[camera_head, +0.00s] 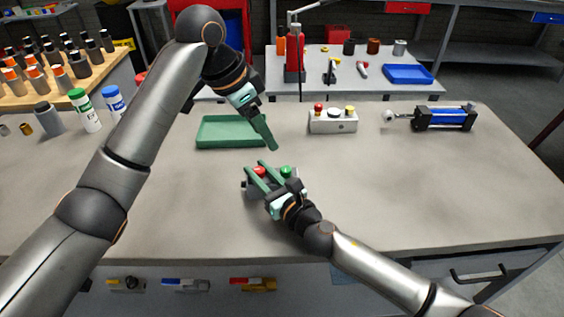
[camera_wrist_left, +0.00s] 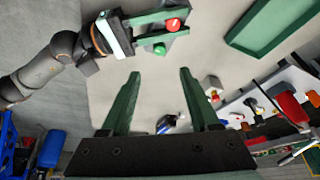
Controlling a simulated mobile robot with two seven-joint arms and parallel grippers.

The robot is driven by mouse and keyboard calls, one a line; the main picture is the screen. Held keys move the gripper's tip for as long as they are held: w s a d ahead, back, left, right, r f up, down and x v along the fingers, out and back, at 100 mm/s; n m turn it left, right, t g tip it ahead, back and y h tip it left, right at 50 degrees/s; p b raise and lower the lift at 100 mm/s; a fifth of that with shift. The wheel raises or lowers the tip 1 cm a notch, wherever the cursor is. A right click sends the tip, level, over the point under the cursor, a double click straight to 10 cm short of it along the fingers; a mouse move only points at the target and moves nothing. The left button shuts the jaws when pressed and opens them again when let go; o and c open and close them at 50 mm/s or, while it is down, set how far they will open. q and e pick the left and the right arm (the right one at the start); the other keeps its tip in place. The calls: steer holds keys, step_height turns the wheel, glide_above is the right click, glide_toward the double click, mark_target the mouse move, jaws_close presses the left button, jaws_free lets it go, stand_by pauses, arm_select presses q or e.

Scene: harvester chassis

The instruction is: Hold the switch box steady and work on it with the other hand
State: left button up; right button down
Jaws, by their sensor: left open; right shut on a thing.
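The grey switch box (camera_head: 250,187) with a red button and a green button sits on the table's front middle. My right gripper (camera_head: 256,168) is shut on it, with its green fingers along the box. In the left wrist view the switch box (camera_wrist_left: 152,39) and the right gripper (camera_wrist_left: 150,30) show at the top. My left gripper (camera_head: 271,143) hangs open and empty above the table, behind the box and apart from it. In the left wrist view its two fingers (camera_wrist_left: 160,82) are spread with nothing between them.
A green tray (camera_head: 206,132) lies behind the left gripper. A light box with coloured knobs (camera_head: 333,126) and a blue cylinder with a rod (camera_head: 444,120) stand at the back right. Bottles (camera_head: 84,112) stand at the left. The table's right front is clear.

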mark_target(285, 169)
arm_select(q)
steer(key=x, duration=1.2)
steer(key=shift+r, duration=0.1)
jaws_close()
